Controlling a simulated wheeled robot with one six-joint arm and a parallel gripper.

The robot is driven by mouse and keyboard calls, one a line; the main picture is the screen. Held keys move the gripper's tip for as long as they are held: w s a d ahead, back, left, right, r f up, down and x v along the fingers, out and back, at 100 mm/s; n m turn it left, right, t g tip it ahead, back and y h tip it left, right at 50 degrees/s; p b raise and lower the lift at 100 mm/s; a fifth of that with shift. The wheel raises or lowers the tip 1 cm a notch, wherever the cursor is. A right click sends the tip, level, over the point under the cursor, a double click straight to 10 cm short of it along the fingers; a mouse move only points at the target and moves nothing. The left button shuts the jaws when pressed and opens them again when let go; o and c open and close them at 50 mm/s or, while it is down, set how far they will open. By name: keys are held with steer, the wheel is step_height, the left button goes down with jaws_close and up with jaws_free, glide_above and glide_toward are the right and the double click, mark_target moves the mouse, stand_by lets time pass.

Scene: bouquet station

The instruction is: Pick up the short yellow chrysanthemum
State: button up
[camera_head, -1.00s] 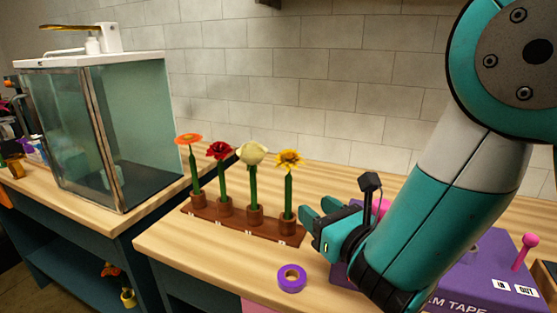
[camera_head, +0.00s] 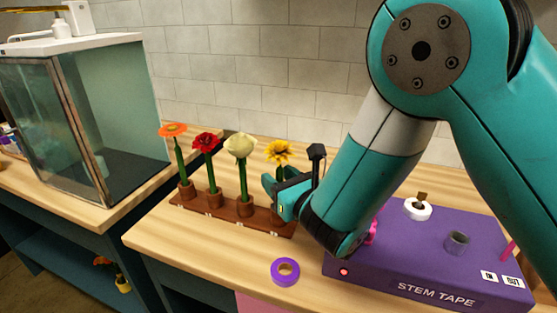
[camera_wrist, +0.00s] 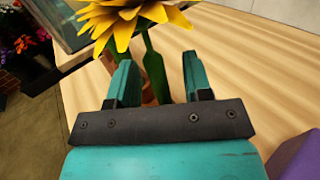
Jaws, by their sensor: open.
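The yellow chrysanthemum (camera_head: 278,152) stands upright in the rightmost cup of a brown wooden rack (camera_head: 222,211). Its lower stem and cup are mostly hidden behind my gripper in the head view. My gripper (camera_head: 270,183) is at the right end of the rack, at stem height below the bloom. In the wrist view the yellow bloom (camera_wrist: 125,18) is at the top, and its green stem (camera_wrist: 154,68) shows between the open fingers of my gripper (camera_wrist: 157,75). I cannot tell whether a finger touches the stem.
An orange flower (camera_head: 173,130), a red flower (camera_head: 206,143) and a cream flower (camera_head: 240,147) stand in the rack to the left. A purple tape roll (camera_head: 285,272) lies in front. A purple stem tape box (camera_head: 430,262) is at right. A glass tank (camera_head: 125,115) stands left.

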steer(key=shift+a, duration=0.1)
jaws_close()
steer(key=shift+r, duration=0.1)
step_height(320, 180, up, 27)
steer(key=p, duration=2.7)
